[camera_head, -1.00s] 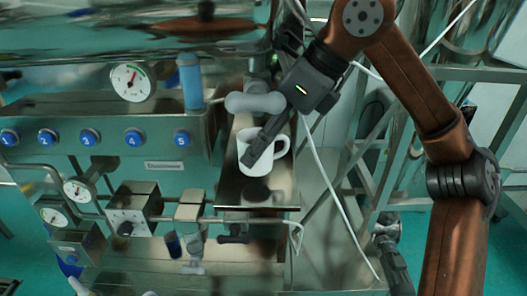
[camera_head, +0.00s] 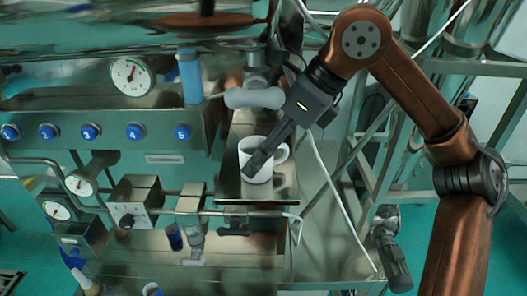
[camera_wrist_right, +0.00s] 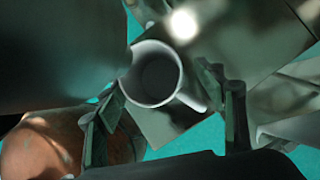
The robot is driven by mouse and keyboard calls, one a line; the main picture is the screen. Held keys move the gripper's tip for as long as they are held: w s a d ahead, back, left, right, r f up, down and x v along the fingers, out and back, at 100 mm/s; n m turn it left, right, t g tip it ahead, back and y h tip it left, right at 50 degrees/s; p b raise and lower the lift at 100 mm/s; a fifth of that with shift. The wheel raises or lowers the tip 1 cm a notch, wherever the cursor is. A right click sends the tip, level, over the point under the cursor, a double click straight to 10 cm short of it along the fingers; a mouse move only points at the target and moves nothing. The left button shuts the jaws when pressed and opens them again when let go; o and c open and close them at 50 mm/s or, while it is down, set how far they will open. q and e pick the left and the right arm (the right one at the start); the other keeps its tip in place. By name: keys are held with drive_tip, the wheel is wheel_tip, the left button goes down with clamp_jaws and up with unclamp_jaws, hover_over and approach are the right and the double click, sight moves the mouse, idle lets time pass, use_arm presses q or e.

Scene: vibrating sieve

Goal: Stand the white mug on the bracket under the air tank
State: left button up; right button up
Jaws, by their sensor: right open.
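The white mug (camera_head: 257,163) stands upright on the metal bracket plate (camera_head: 230,190) in the head view, with its handle to the right. In the right wrist view the mug (camera_wrist_right: 157,76) is seen from above into its opening, with the plate (camera_wrist_right: 215,50) behind it. My right gripper (camera_head: 253,173) reaches down from the upper right, its fingers covering part of the mug in the head view. In the right wrist view the fingers of my right gripper (camera_wrist_right: 172,108) are spread, one on each side below the mug. I cannot tell if they touch it. My left gripper is not in view.
The shiny air tank (camera_head: 80,35) hangs above. A gauge (camera_head: 131,76), a blue cylinder (camera_head: 190,76) and a panel with blue buttons (camera_head: 134,131) are to the left. A grey rounded fitting (camera_head: 255,98) is just above the mug. A thin pipe (camera_head: 250,213) runs before the plate.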

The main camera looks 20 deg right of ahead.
drive_tip(key=shift+a+r, duration=0.1)
drive_tip(key=shift+r, duration=0.3)
drive_tip(key=b+v, duration=0.1)
drive_tip(key=v, duration=1)
drive_tip(key=shift+d+r, duration=0.15)
drive_tip(key=shift+d, duration=0.15)
